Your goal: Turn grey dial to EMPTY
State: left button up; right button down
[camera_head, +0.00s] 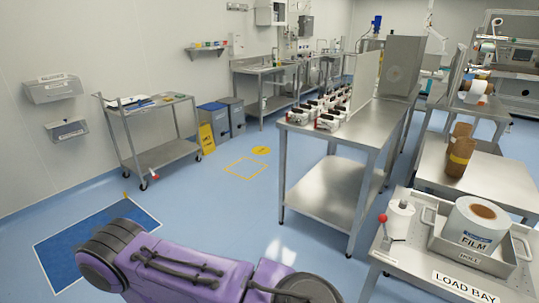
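I cannot make out a grey dial or an EMPTY mark anywhere in the head view. A machine (510,70) with a small screen stands at the far right, too small to show its controls clearly. A white cylinder (400,220) with a red-knobbed lever stands at the lower right, beside a metal tray (492,262) marked ROLL. A white roll labelled FILM (478,224) sits in that tray. A purple link of my arm crosses the bottom left. Neither of my grippers is in view.
The tray stands on a metal table (400,262) marked LOAD BAY. A steel bench (335,190) with several white-and-red items stands in the middle. A wheeled cart (165,155) and a yellow floor sign (206,138) are at left. Blue floor between cart and bench is clear.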

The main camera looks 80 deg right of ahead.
aim_at(403, 204)
jog(key=z, duration=2.6)
